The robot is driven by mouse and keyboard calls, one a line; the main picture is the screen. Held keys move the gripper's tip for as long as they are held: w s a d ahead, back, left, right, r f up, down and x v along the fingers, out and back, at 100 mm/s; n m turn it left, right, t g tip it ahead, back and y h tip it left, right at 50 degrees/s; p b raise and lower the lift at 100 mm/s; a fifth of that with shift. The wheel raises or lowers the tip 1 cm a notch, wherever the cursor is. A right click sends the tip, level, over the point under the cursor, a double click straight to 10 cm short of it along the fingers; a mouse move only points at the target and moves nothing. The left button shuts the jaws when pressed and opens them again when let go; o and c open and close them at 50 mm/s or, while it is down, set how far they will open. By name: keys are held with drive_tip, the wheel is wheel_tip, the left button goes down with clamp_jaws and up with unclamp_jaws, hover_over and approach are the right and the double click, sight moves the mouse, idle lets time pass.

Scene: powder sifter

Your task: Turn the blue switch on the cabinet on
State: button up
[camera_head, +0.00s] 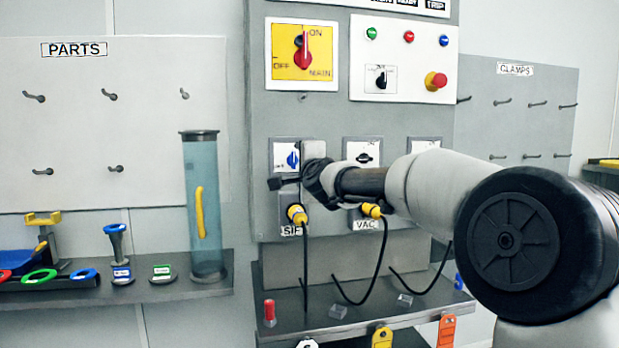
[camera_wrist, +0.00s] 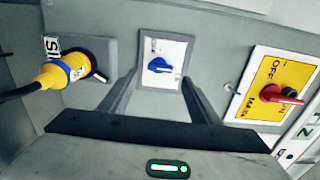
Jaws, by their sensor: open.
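The blue switch (camera_head: 293,159) is a small rotary knob on a white plate on the front of the grey cabinet (camera_head: 270,110). In the head view its handle looks roughly upright. The switch also shows in the wrist view (camera_wrist: 160,66), where its handle lies roughly crosswise. My gripper (camera_wrist: 160,82) is open, with one finger on each side of the switch plate and nothing between them. In the head view my gripper (camera_head: 297,168) is close in front of the plate. I cannot tell whether a finger touches the cabinet.
A yellow plug (camera_head: 297,214) with a black cable sits below the switch. A red main switch (camera_head: 303,50) on a yellow plate is above. A black-handled switch (camera_head: 364,158) is to the right. A shelf with a tall blue tube (camera_head: 205,200) stands left.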

drive_tip(key=v, duration=1.2)
drive_tip(key=shift+s, duration=0.35)
drive_tip(key=shift+d, duration=0.15)
